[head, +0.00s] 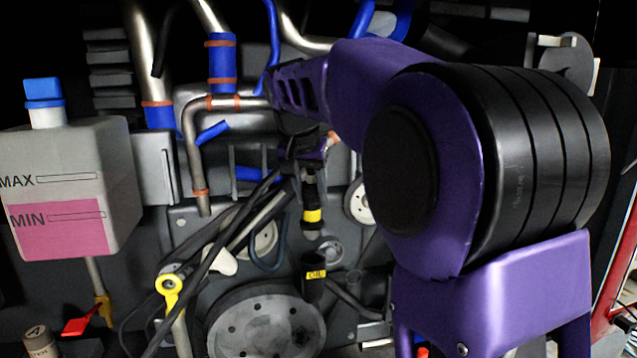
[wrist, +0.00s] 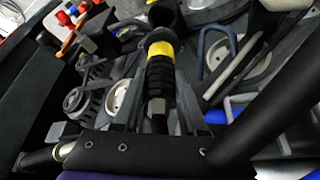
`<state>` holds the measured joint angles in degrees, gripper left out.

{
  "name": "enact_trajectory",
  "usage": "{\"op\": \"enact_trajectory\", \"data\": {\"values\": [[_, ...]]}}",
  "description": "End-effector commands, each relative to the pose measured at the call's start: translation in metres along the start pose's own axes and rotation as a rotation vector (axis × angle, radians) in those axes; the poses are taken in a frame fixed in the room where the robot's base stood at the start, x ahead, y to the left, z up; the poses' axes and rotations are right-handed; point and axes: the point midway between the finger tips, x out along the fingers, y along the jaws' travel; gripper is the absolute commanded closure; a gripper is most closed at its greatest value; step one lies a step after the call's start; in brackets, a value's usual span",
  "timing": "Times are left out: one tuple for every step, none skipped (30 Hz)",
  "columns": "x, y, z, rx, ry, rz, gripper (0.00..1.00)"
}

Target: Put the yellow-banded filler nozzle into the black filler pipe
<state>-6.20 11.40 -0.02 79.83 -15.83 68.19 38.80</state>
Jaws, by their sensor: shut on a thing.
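The filler nozzle (head: 312,196) is black with a yellow band and a pale metal tip, and hangs roughly upright, tip down. My gripper (head: 309,166) is shut on its upper end. In the wrist view, the ribbed nozzle body (wrist: 159,78) runs away from my gripper (wrist: 158,112). The black filler pipe (head: 313,288) has a yellow OIL label and stands below the nozzle in the head view, with a gap between tip and mouth. The pipe's dark mouth (wrist: 163,14) shows past the yellow band in the wrist view, where the band and body hide the tip.
A large pulley wheel (head: 265,322) lies left of the pipe. Dark hoses (head: 222,243) run close to the nozzle's left. A yellow ring handle (head: 169,285) and a pink-filled tank (head: 70,190) stand further left. My arm covers the right side.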

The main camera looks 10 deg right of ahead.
Motion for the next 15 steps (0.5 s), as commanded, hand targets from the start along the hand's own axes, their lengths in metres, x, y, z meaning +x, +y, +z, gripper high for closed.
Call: {"op": "enact_trajectory", "data": {"values": [[-0.004,0.0,-0.002,0.005,0.003,0.0,1.0],[-0.005,0.0,-0.002,0.007,0.003,0.002,1.0],[-0.005,0.001,-0.002,0.009,0.003,0.003,1.0],[-0.005,0.001,-0.002,0.01,0.003,0.003,1.0],[-0.004,0.001,-0.001,0.011,0.002,0.004,1.0],[-0.003,0.001,-0.001,0.011,0.002,0.004,1.0],[-0.002,0.001,0.0,0.011,0.002,0.004,1.0],[0.0,0.001,0.001,0.011,0.002,0.004,1.0],[0.003,0.001,0.002,0.011,0.002,0.004,1.0],[0.005,0.001,0.003,0.011,0.002,0.004,1.0],[0.007,0.001,0.004,0.011,0.002,0.004,1.0],[0.011,0.001,0.006,0.011,0.002,0.004,1.0],[0.013,0.001,0.007,0.011,0.002,0.004,1.0],[0.016,0.001,0.009,0.01,0.002,0.004,1.0],[0.02,0.001,0.01,0.01,0.002,0.003,1.0]]}}
